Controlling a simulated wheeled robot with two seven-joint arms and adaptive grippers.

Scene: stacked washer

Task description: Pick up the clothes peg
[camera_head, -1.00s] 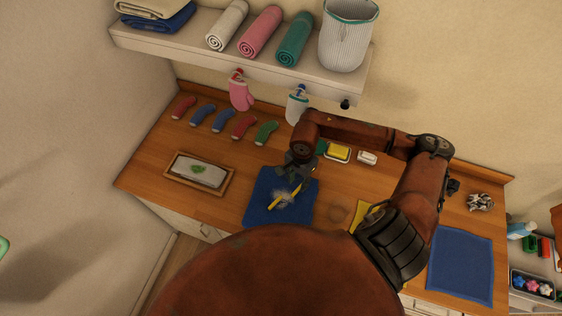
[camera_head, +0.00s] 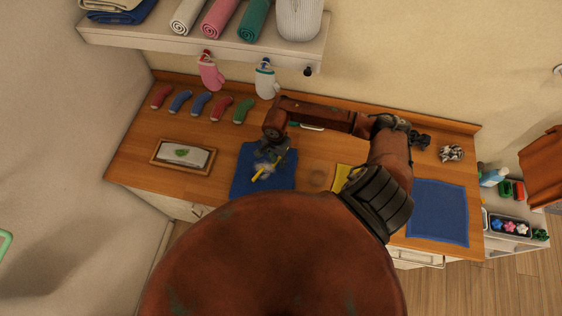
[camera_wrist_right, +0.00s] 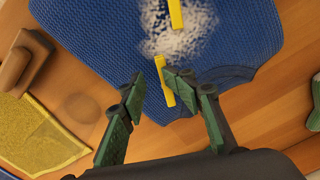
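A yellow strip (camera_wrist_right: 163,82), possibly the clothes peg, lies on a blue cloth (camera_wrist_right: 95,45) in the right wrist view. A second yellow strip (camera_wrist_right: 176,12) shows beyond a whitish patch (camera_wrist_right: 180,35); whether they are one piece I cannot tell. In the head view the yellow thing (camera_head: 262,173) lies slantwise on the cloth (camera_head: 245,185). My right gripper (camera_wrist_right: 155,77) is open, its dark green fingertips apart, near the closer strip and overlapping it in view. It also shows over the cloth in the head view (camera_head: 270,157). My left gripper is out of view.
A framed tray (camera_head: 157,160) stands left of the cloth, with several socks (camera_head: 201,104) behind. A wooden item (camera_wrist_right: 20,68) and a yellow cloth (camera_wrist_right: 38,140) lie beside. Another blue cloth (camera_head: 437,212) lies right.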

